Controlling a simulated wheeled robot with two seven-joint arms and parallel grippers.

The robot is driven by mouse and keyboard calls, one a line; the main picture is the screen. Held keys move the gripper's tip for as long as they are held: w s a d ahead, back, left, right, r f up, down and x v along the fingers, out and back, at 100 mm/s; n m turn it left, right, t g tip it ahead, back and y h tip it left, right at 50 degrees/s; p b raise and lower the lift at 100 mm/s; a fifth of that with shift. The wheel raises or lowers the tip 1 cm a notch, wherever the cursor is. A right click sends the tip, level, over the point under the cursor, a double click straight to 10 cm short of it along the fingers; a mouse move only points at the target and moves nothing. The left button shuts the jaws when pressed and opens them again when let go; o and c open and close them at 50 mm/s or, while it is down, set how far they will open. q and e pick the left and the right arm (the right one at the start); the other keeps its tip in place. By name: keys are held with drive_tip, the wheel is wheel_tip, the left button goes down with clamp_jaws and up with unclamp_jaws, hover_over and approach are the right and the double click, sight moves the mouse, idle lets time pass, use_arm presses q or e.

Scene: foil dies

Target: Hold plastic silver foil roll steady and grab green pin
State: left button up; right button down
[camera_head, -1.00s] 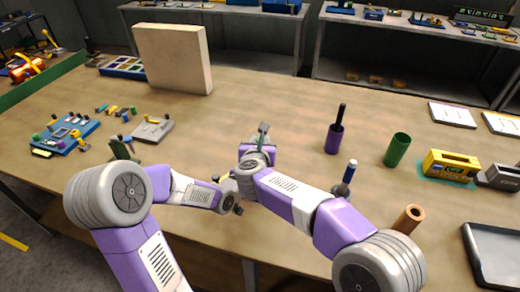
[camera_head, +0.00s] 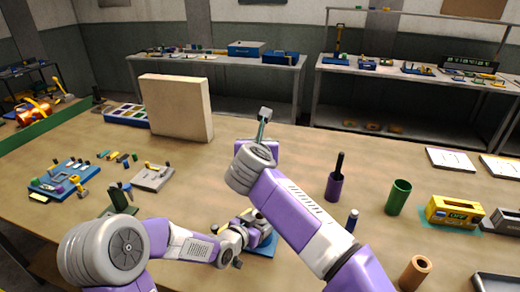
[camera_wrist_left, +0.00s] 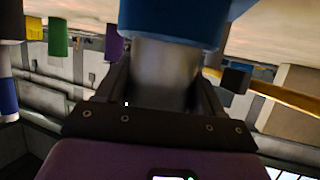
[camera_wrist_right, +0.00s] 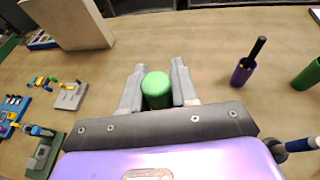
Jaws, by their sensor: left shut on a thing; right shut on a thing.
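My right gripper (camera_wrist_right: 157,88) is shut on a green pin (camera_wrist_right: 156,88), whose round end shows between its two grey fingers. In the head view this gripper (camera_head: 264,118) is raised above the middle of the table. My left gripper (camera_wrist_left: 160,95) is shut on a silver cylinder (camera_wrist_left: 165,70), which I take for the foil roll. A blue part (camera_wrist_left: 170,22) adjoins the cylinder and fills the top of the left wrist view.
A purple holder (camera_head: 334,186) with a dark tool, a green cup (camera_head: 398,197) and a yellow box (camera_head: 452,212) stand to the right. A beige block (camera_head: 175,107) stands at the back left. A blue board (camera_head: 62,178) with small parts lies left. The table's middle back is clear.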

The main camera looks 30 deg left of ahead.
use_arm(q)
drive_tip(key=o, duration=1.3)
drive_tip(key=shift+a, duration=0.1)
drive_tip(key=shift+r, duration=0.1)
drive_tip(key=v, duration=0.6)
drive_tip(key=shift+s, duration=0.1)
drive_tip(key=shift+s+r, duration=0.2)
drive_tip(key=shift+s, duration=0.45)
